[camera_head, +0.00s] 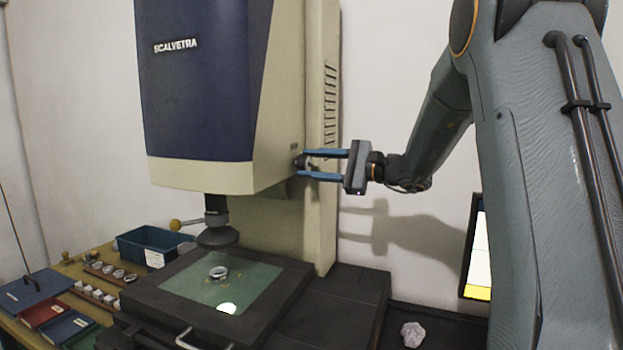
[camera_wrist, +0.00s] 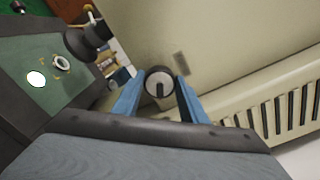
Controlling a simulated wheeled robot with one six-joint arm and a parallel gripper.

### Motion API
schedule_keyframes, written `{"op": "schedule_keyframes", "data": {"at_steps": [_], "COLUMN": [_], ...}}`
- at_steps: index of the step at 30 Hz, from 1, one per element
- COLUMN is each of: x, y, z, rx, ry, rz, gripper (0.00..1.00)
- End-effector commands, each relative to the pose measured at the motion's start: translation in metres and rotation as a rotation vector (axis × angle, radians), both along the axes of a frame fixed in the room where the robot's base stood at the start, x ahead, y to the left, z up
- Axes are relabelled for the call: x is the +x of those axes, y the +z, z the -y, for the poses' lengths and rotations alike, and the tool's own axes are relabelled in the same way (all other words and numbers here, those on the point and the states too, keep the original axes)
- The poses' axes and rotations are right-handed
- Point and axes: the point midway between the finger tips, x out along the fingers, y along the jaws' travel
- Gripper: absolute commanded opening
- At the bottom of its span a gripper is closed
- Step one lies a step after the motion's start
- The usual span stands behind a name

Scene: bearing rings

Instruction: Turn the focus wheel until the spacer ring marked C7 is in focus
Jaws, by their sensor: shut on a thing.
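The focus wheel (camera_wrist: 159,84) is a small round knob with a dark rim and a pale face on the side of the microscope housing; in the head view it is the dark knob (camera_head: 301,162). My gripper (camera_head: 309,166) has its two blue fingers on either side of the wheel and is shut on it; the fingers also show in the wrist view (camera_wrist: 159,92). A metal ring (camera_head: 218,272) lies on the green stage plate (camera_head: 258,277) under the lens (camera_head: 217,236); it also shows in the wrist view (camera_wrist: 61,63). No marking on the ring is readable.
The tall microscope (camera_head: 205,90) stands against the wall. A bright light spot (camera_head: 228,308) lies on the stage. At the left are a blue bin (camera_head: 150,245), racks of small rings and coloured boxes. A screen (camera_head: 477,255) is partly hidden by my arm. Crumpled paper (camera_head: 412,334) lies below.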

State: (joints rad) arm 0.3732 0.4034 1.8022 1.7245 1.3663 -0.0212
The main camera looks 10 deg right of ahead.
Motion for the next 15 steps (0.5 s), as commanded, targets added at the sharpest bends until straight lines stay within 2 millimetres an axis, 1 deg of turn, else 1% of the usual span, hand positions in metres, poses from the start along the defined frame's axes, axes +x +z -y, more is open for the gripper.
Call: {"op": "schedule_keyframes", "data": {"at_steps": [1,9,15], "x": [0.0011,0.0007,0.0002], "y": [-0.0051,-0.0048,-0.0042], "z": [0.0002,0.0002,0.0000], "rx": [-0.019,-0.120,-0.173], "ry": [-0.001,0.000,-0.001], "rz": [0.028,0.166,0.238], "gripper": [0.16,0.16,0.16]}}
